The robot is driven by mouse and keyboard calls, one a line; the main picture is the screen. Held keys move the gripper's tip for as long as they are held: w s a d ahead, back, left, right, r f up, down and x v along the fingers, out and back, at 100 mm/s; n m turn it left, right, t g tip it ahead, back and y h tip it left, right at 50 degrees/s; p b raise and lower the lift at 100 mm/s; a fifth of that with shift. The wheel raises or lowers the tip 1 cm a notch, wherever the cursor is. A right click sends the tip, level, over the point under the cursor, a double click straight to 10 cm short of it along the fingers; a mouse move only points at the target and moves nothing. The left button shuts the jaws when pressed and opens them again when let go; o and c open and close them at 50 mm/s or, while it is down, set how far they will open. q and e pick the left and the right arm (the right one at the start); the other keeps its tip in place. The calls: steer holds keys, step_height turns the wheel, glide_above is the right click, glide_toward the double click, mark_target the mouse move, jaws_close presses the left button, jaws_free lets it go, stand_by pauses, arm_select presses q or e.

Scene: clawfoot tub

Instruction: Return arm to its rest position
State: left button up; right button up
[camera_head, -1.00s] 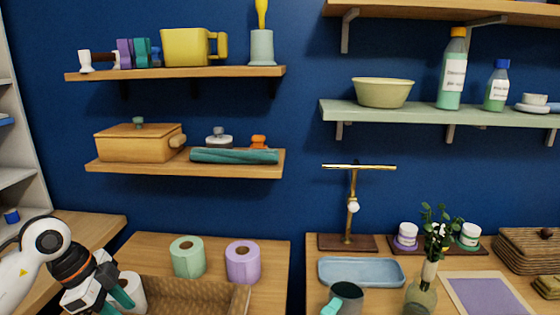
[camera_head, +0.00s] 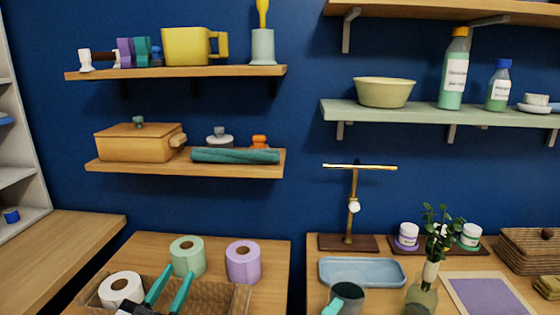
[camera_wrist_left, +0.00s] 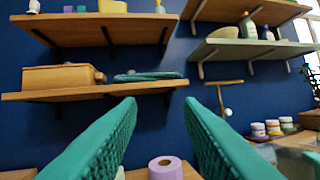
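My left gripper (camera_head: 168,287) is low in the head view, over the wicker basket (camera_head: 232,297). Its two teal fingers stand apart with nothing between them. The left wrist view also shows the fingers (camera_wrist_left: 160,110) spread wide, facing the wall and shelves. A white paper roll (camera_head: 121,288) sits at the left part of the basket, just left of the fingers and apart from them. The rest of my left arm is mostly below the picture.
A green roll (camera_head: 187,257) and a purple roll (camera_head: 243,262) stand on the wooden top behind the basket. Two wall shelves (camera_head: 190,167) hang above.

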arm_select(q)
steer(key=s+a+f+n+g+y, duration=0.3)
steer(key=f+g+y, duration=0.1)
steer(key=f, duration=0.4)
steer(key=s+a+f+n+g+y, duration=0.2)
steer(key=s+f+n+g+y, duration=0.15)
steer(key=f, duration=0.45)
steer(key=s+d+f+m+g+h, duration=0.1)
steer(key=s+d+f+m+g, duration=0.1)
steer(key=s+f+g, duration=0.55)
steer(key=s+d+f+m+g, duration=0.1)
steer(key=s+f+m+g, duration=0.2)
steer(key=s, duration=0.8)
step_height(320, 180, down, 28)
steer(key=s+n+g, duration=0.1)
steer(key=s+a+f+g, duration=0.1)
steer(key=s+a+f, duration=0.1)
steer(key=s+f, duration=1.2)
steer(key=shift+s+a+f, duration=0.35)
steer(key=shift+s+f, duration=0.05)
steer(key=shift+s, duration=0.7)
